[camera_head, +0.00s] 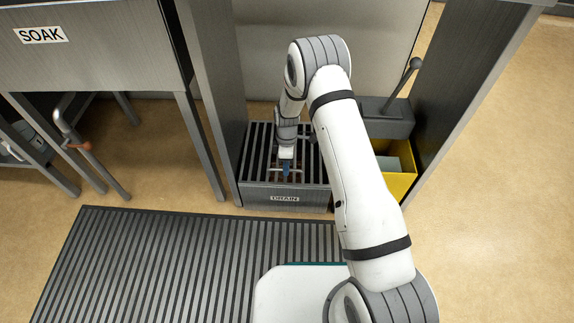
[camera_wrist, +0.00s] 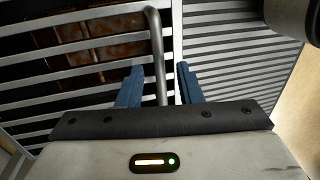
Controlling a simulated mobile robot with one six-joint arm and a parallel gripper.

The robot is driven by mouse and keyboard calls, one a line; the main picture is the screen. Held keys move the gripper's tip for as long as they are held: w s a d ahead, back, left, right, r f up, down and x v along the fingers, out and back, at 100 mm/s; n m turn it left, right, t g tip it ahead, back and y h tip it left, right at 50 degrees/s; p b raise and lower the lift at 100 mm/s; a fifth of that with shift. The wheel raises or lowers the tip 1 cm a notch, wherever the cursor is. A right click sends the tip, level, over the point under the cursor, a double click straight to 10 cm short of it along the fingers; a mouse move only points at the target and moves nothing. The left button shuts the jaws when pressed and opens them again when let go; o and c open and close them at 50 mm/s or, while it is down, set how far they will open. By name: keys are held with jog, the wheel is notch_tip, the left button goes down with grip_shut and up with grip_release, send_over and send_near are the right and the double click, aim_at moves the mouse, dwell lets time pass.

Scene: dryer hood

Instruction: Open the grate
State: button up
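The grate (camera_head: 257,155) is a set of dark metal bars across the top of a box labelled DRAIN (camera_head: 284,199). In the wrist view its pale slats (camera_wrist: 75,47) run across the picture, with a dark, rusty-brown interior showing between them at the left. A bent grey metal handle (camera_wrist: 158,50) rises over the slats. My gripper (camera_head: 286,170) is low over the front part of the grate. In the wrist view its two blue fingers (camera_wrist: 158,84) are apart, one on each side of the handle, with visible gaps. The handle's lower end is hidden behind my gripper body.
Metal posts (camera_head: 220,100) flank the drain box. A yellow bin (camera_head: 402,182) and a grey block with a lever (camera_head: 403,85) stand to its right. A SOAK basin (camera_head: 85,45) is at the left. A slatted mat (camera_head: 150,265) lies in front.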

jog(key=shift+c, duration=0.3)
grip_shut()
